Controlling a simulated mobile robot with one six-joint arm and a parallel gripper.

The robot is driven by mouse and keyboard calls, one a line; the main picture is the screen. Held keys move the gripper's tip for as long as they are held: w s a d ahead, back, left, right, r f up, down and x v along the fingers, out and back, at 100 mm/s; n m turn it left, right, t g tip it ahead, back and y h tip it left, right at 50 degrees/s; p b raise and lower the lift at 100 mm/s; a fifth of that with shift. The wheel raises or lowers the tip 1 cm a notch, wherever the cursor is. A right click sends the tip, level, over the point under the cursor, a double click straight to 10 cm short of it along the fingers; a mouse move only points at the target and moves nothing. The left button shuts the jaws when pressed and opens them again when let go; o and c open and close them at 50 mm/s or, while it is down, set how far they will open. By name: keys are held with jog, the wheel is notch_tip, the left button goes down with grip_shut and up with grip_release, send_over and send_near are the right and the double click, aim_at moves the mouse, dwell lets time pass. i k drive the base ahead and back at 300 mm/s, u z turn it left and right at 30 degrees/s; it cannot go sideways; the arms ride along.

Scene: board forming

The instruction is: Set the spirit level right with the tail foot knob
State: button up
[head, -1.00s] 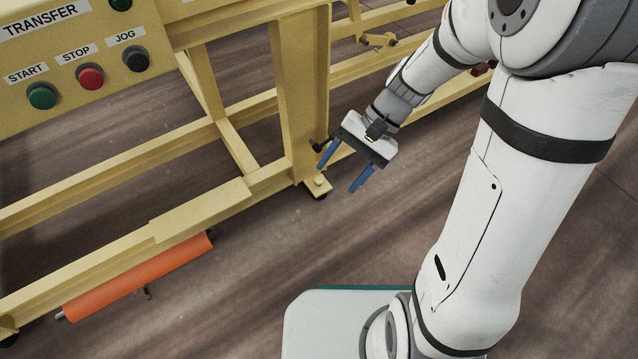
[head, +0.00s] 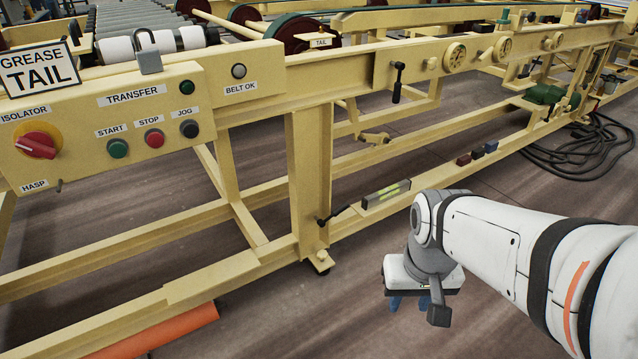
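The spirit level (head: 386,194) is a small grey bar with a yellow-green window, lying on the lower yellow rail right of the leg; its bubble is too small to read. A black-handled foot knob (head: 335,214) sticks out low on the tail-end leg (head: 309,175), above the foot (head: 320,262). My gripper (head: 410,303) hangs below the wrist, right of the foot and in front of the rail. Its blue fingers point down, apart and empty; the wrist partly hides one. It is clear of the knob and the level.
A control panel (head: 120,125) with buttons and an isolator switch is at left. An orange roller (head: 160,335) lies low at front left. Small dark blocks (head: 477,152) sit on the rail farther right. A black hose (head: 585,150) coils at far right. Floor below the gripper is clear.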

aim_at(322, 254)
jog(key=u, duration=1.05)
jog(key=i, duration=1.1)
jog(key=z, duration=0.1)
